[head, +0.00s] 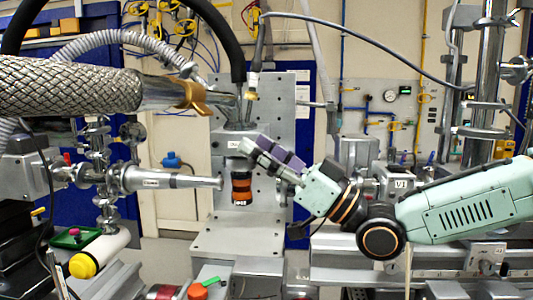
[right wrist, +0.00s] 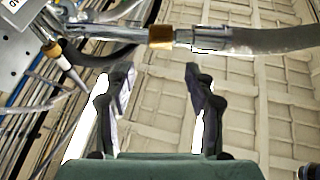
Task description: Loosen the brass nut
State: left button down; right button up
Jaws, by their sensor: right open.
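A brass nut (head: 190,97) sits on the metal pipe at the end of a thick braided hose, upper left in the head view. It appears to be the brass nut (right wrist: 160,37) on the pipe beyond my fingers in the right wrist view. My right gripper (head: 257,149) is open and empty, below and to the right of the nut, with its fingers pointing up and left. In the right wrist view the gap between my fingertips (right wrist: 160,77) lies below the nut, apart from it. My left gripper is not in view.
A smaller brass fitting (head: 251,95) on a thin cable hangs close above my right gripper. An orange-and-black cylinder (head: 241,183) hangs below the grey block, near my fingers. A silver horizontal tube (head: 165,180) reaches in from the left. A perforated plate (head: 283,110) stands behind.

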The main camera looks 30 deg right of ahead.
jog(key=shift+s+d+f, duration=0.15)
jog(key=shift+s+f, duration=0.05)
jog(key=shift+s, duration=0.05)
dwell(0.6)
jog(key=w+f+m+g+h+b, duration=0.15)
jog(key=f+m+h, duration=0.25)
jog(key=f, duration=0.5)
jog(key=w+f+m+g+h+b, duration=0.1)
jog(key=w+f+m+h, duration=0.3)
jog(key=f, duration=0.5)
jog(key=s+f+m+g+h+b, duration=0.1)
jog(key=s+f+g+h, duration=0.15)
jog(key=f, duration=0.75)
jog(key=s+f+m+g+h+b, duration=0.1)
jog(key=s+f+g+h, duration=0.2)
jog(key=f, duration=0.8)
jog(key=s+f+n+g+h+b, duration=0.1)
jog(key=s+f+g+b, duration=0.5)
jog(key=s+f, duration=2.1)
jog(key=s+n+g, duration=0.1)
jog(key=s+g, duration=0.1)
jog(key=g, duration=0.2)
jog(key=shift+s+a+f+h, duration=0.2)
jog(key=shift+a+f+h, duration=0.05)
jog(key=shift+a+h, duration=0.1)
